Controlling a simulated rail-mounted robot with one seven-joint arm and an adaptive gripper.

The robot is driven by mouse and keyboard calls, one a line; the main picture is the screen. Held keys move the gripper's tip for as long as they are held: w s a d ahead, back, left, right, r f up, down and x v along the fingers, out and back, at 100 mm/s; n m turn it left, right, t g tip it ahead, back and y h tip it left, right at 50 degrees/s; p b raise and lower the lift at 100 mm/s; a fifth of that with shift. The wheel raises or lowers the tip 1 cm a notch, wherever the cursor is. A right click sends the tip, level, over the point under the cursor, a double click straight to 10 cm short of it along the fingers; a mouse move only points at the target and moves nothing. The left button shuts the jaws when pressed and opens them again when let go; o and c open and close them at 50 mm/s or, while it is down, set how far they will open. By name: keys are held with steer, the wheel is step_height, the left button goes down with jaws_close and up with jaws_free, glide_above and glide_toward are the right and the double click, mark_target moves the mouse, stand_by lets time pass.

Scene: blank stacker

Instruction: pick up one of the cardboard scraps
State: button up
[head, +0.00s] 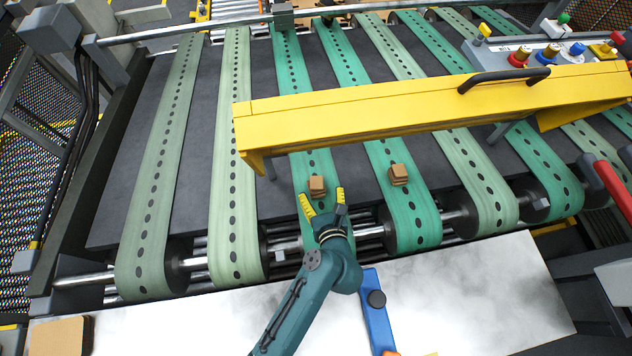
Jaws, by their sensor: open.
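Two small brown cardboard scraps lie on the green belts in the head view. One scrap (317,186) is on a middle belt, just beyond my gripper. Another scrap (398,175) lies on the belt to the right. My gripper (322,200) is open, its yellow-tipped fingers spread over the middle belt. The nearer scrap appears between or just past the fingertips; I cannot tell its exact depth from this view. Nothing shows held in the fingers.
A yellow guard beam (430,108) crosses above the belts, just beyond the scraps. A pale tabletop (470,300) lies in front, with a brown stack (62,336) at its left end and a blue tool (378,315). A button panel (545,55) is at the upper right.

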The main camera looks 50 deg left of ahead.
mark_target(316, 184)
steer(key=x, duration=0.6)
steer(key=shift+s+a+f, duration=0.15)
steer(key=shift+f, duration=0.1)
steer(key=c, duration=0.9)
